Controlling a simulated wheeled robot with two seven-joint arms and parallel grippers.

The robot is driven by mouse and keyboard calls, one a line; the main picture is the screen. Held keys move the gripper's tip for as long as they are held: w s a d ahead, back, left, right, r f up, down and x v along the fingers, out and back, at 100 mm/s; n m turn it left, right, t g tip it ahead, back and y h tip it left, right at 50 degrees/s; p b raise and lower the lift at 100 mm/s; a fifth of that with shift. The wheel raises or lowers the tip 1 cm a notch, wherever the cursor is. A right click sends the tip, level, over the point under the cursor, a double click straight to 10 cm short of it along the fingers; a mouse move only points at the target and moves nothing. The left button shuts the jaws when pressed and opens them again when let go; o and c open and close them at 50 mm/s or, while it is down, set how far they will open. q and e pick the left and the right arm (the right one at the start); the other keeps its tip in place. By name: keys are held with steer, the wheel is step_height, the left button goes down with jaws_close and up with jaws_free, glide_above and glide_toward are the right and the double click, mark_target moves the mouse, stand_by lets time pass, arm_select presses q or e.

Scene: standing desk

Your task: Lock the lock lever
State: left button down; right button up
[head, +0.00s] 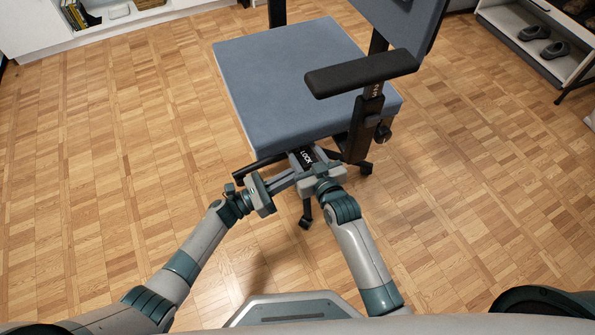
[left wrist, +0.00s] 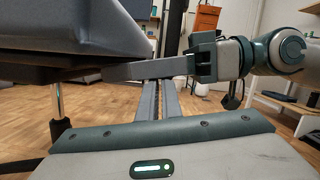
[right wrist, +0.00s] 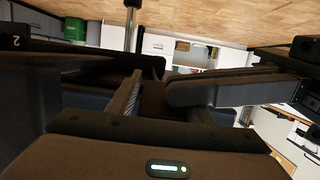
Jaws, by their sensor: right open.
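The lock lever (head: 306,157) is a dark piece with a white LOCK label under the front right edge of the chair's blue seat (head: 285,80). My right gripper (head: 312,165) is open at the lever, below the seat. In the right wrist view its fingers stand apart with a dark shape between them; I cannot tell if they touch the lever. My left gripper (head: 293,179) is just left of the right gripper, its fingers side by side with only a thin gap. In the left wrist view the fingers (left wrist: 161,98) look empty, and the right gripper lies just beyond them.
The chair's black armrest (head: 360,73) overhangs to the right of the lever. Chair legs and casters (head: 305,221) stand below the grippers. A white shelf (head: 535,35) is at the upper right. The wooden floor on the left is clear.

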steer(key=v, duration=0.4)
steer(key=f+v, duration=0.1)
steer(key=v, duration=0.1)
steer(key=shift+s, duration=0.35)
arm_select(q)
steer(key=shift+w+a+r, duration=0.1)
steer(key=shift+w+r, duration=0.4)
steer(key=shift+r, duration=0.05)
arm_select(e)
steer(key=shift+v, duration=0.8)
steer(key=shift+d+r, duration=0.15)
arm_select(q)
steer(key=shift+s+f, duration=0.25)
steer(key=shift+s, duration=0.05)
arm_select(e)
steer(key=s+r+t+y, duration=0.1)
steer(key=s+r+t, duration=0.2)
steer(key=s+r, duration=0.6)
steer(key=s+r+t+y, duration=0.2)
steer(key=s+r, duration=0.7)
steer(key=r, duration=0.4)
steer(key=shift+a+r+m+t, duration=0.3)
steer(key=shift+a+r+t, duration=0.1)
steer(key=shift+a, duration=0.05)
